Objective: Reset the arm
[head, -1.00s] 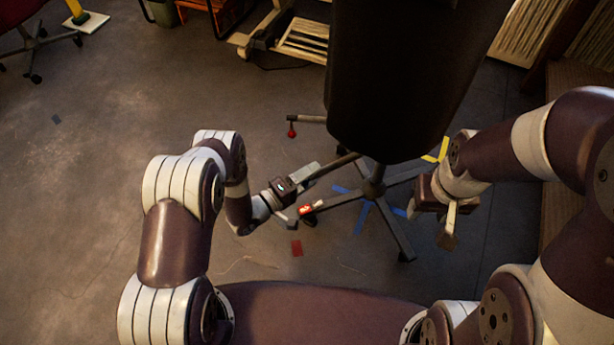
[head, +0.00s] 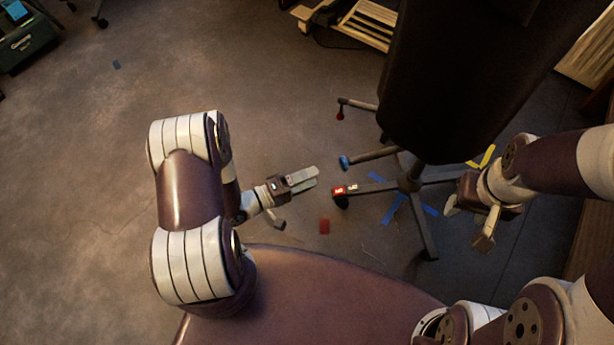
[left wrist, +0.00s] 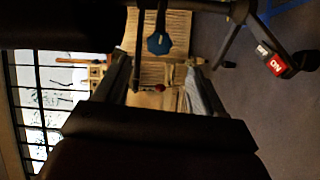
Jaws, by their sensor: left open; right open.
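My left gripper (head: 316,176) is open and empty in the head view, above the floor left of a dark stand. In the left wrist view its two fingers (left wrist: 160,92) stand apart with nothing between them. My right gripper (head: 467,222) is open and empty, low and right of the stand's base. The stand has a big dark padded body (head: 455,85) on a base with several legs (head: 408,185). A red-and-white switch (head: 345,189), marked ON in the left wrist view (left wrist: 272,60), sits on one leg, just right of my left gripper.
Blue tape (head: 393,210) and a red patch (head: 324,226) lie on the floor. Yellow tape (head: 487,157) is behind my right gripper. A wooden slatted piece (head: 360,25) stands at the back. The floor on the left (head: 75,150) is open.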

